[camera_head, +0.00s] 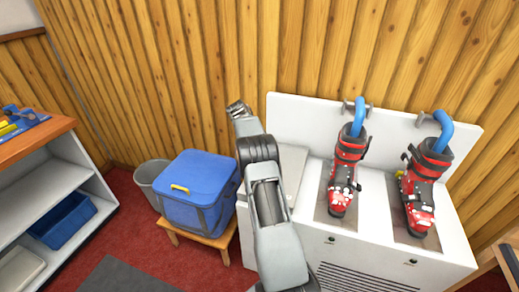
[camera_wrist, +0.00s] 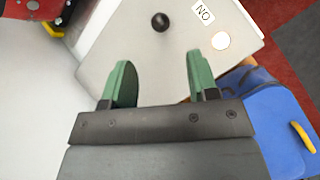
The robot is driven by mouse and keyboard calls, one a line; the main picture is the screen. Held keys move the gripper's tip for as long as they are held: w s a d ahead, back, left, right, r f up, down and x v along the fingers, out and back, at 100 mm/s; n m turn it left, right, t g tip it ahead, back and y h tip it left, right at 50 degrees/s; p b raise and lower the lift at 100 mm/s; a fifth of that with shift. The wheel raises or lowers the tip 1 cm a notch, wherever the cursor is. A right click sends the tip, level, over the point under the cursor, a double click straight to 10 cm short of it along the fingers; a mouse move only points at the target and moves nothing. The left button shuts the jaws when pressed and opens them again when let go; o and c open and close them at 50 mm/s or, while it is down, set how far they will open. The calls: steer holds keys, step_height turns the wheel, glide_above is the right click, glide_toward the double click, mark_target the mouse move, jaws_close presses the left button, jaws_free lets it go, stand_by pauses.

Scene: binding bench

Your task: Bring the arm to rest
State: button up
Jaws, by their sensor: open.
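My arm reaches up from the bottom centre of the head view, in front of the white bench unit. My gripper (camera_head: 238,108) is at the arm's upper end, near the left end of that unit's back panel. In the wrist view my gripper (camera_wrist: 159,75) shows two green fingers, spread apart with nothing between them. Beyond the fingers is a grey plate (camera_wrist: 135,60) with a black knob (camera_wrist: 160,22), a "NO" label and a white round spot. The gap between fingers and plate is hard to judge.
Two red and black ski boots (camera_head: 343,180) (camera_head: 420,190) stand on the white unit (camera_head: 350,242), with blue hoses in their tops. Left of my arm, a blue box (camera_head: 198,190) sits on a wooden stool beside a grey bin (camera_head: 150,178). Shelves (camera_head: 50,190) stand far left.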

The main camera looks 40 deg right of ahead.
steer(key=shift+w+a+r, duration=0.1)
steer(key=shift+w+r, duration=0.2)
steer(key=shift+r, duration=0.1)
stand_by(0.4)
